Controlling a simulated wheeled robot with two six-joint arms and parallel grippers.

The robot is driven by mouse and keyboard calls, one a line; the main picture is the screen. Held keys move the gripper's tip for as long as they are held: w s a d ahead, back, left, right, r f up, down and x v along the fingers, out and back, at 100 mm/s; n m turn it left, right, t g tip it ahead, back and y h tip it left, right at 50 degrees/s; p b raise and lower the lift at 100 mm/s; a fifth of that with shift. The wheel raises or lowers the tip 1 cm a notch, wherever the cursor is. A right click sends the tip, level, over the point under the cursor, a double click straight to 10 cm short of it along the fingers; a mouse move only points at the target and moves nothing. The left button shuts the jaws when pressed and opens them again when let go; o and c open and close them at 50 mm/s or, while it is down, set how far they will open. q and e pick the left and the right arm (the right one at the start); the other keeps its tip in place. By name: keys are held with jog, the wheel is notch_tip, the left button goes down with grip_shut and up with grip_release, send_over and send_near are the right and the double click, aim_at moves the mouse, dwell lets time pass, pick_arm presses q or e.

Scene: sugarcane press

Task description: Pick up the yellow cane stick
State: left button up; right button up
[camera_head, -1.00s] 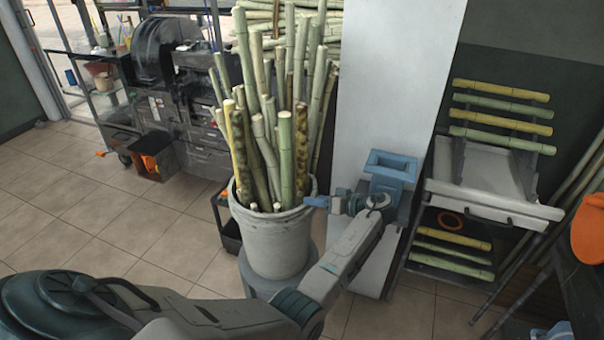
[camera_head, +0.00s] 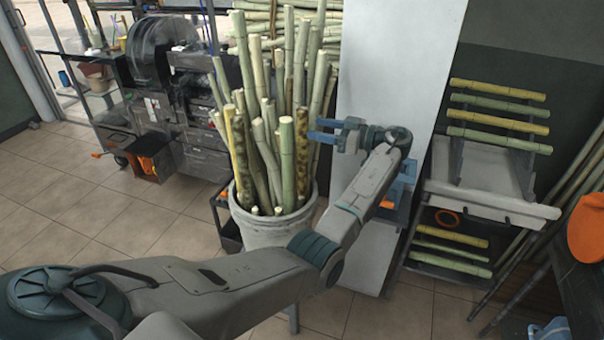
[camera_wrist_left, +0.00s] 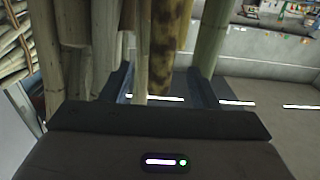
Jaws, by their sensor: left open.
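Yellow cane sticks lie on the right-hand rack: a top one (camera_head: 498,89), another lower (camera_head: 498,117), and one on the lower shelf (camera_head: 452,235). A thin yellowish stick (camera_head: 231,135) and brown-spotted yellowish canes (camera_head: 302,150) stand among green canes in a grey bucket (camera_head: 270,232). I cannot tell which stick is meant. My left gripper (camera_head: 319,130) is open at the right side of the bucket's canes, fingers pointing left. In the left wrist view, a spotted yellowish cane (camera_wrist_left: 163,45) stands ahead of the open fingers (camera_wrist_left: 160,88), with pale canes beside it. My right gripper is not in view.
A white panel (camera_head: 395,60) stands close behind my left gripper. A blue part (camera_head: 405,185) shows below it, partly hidden by my arm. Dark machinery (camera_head: 165,60) stands behind left. The tiled floor (camera_head: 90,215) at left is clear.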

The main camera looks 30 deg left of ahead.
aim_at(302, 126)
pick_arm(q)
jog(key=p+x, duration=0.3)
jog(key=x, duration=0.2)
jog(key=shift+s, duration=0.15)
jog(key=shift+a+f, duration=0.15)
jog(key=shift+a, duration=0.2)
jog(key=shift+f, duration=0.1)
jog(key=shift+d, duration=0.1)
jog(key=shift+c, duration=1.3)
grip_shut()
